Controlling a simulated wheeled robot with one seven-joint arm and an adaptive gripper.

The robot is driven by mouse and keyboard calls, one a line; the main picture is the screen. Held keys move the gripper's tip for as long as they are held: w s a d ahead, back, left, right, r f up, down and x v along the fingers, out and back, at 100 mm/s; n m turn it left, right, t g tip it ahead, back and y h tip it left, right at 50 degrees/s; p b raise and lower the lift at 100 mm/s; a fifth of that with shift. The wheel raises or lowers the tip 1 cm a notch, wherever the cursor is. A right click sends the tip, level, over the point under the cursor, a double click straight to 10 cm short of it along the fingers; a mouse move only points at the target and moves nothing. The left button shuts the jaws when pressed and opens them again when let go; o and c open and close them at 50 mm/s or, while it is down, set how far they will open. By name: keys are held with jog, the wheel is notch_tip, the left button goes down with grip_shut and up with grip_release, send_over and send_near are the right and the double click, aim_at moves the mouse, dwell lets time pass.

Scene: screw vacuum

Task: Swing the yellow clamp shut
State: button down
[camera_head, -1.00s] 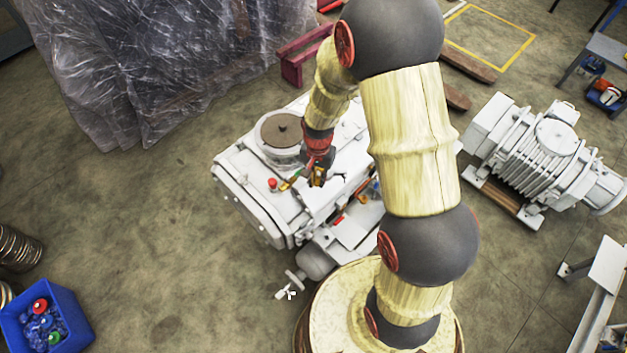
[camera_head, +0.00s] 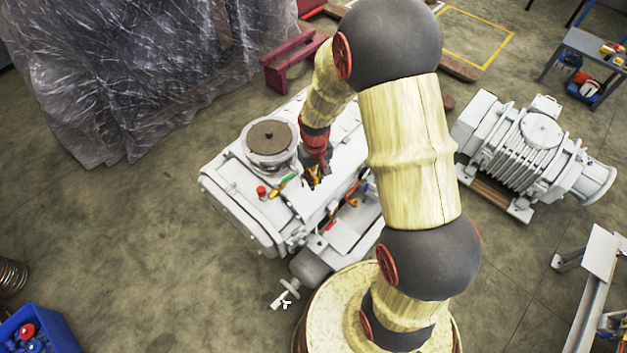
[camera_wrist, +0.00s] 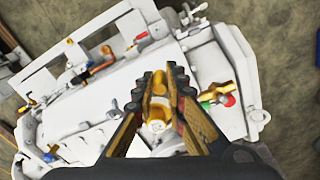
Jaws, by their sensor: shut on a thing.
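My gripper (camera_wrist: 157,82) is over the top of the white machine, with its two ridged fingers close around a yellow, brass-looking piece (camera_wrist: 157,112). This piece appears to be the yellow clamp, and its lower part is partly hidden by the fingers. In the head view my gripper (camera_head: 314,177) is at the machine's top, right of the round brown-topped port. The clamp cannot be made out clearly there behind the dark fingers. The white machine (camera_head: 233,205) fills most of the wrist view.
A yellow fitting (camera_wrist: 214,90) with green and red parts sits right of my fingers. A red knob (camera_head: 261,191) stands on the machine's left side. A second white pump (camera_head: 535,150) is at the right, a blue crate (camera_head: 50,325) at lower left. Open floor lies left.

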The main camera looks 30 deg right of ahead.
jog(key=shift+w, duration=0.2)
dwell(0.4)
jog(key=c, duration=1.8)
grip_release()
jog(key=shift+d, duration=0.1)
jog(key=shift+s, duration=0.1)
jog(key=shift+r, duration=0.1)
notch_tip(320, 180, up, 12)
jog(key=s+a+r+t+b, duration=0.2)
jog(key=s+a+b, duration=0.1)
jog(key=s+b, duration=0.5)
jog(key=s+a+r+t+b, duration=0.3)
jog(key=s+b, duration=0.4)
jog(key=s, duration=0.3)
jog(key=shift+r+t+b, duration=0.25)
jog(key=shift+t+b, duration=0.05)
jog(key=shift+b, duration=0.1)
